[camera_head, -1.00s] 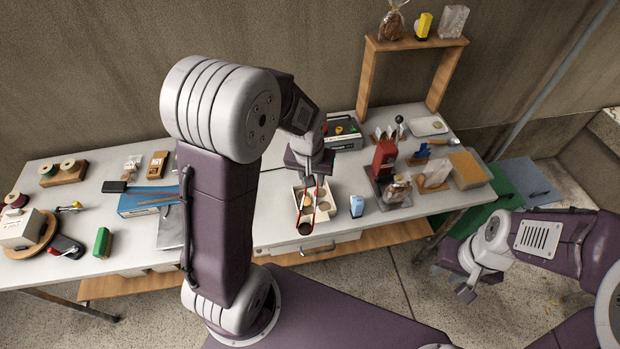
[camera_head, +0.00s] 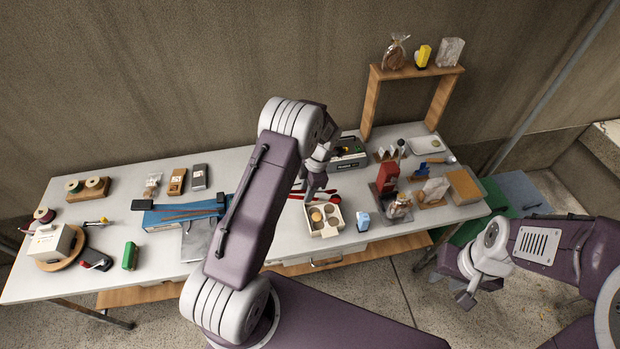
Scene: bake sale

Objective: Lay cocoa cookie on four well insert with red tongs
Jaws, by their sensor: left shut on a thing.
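My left gripper (camera_head: 314,187) is shut on the red tongs (camera_head: 322,192), just behind the cream four well insert (camera_head: 312,231). The tongs' red arms point right, and a small dark round piece with a red edge (camera_head: 335,199) is at their right end. I cannot tell whether this is the cocoa cookie or whether the tongs grip it. Round tan shapes (camera_head: 316,215) show in the insert's wells. My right gripper (camera_head: 466,297) hangs low, off the table's front right side; its opening is unclear.
A blue-white bottle (camera_head: 363,222) stands close right of the insert. A red machine (camera_head: 387,177) stands further right, with a bagged item (camera_head: 400,206) in front. A blue box (camera_head: 165,219) and grey sheet (camera_head: 196,240) lie left. A wooden shelf (camera_head: 415,72) stands behind.

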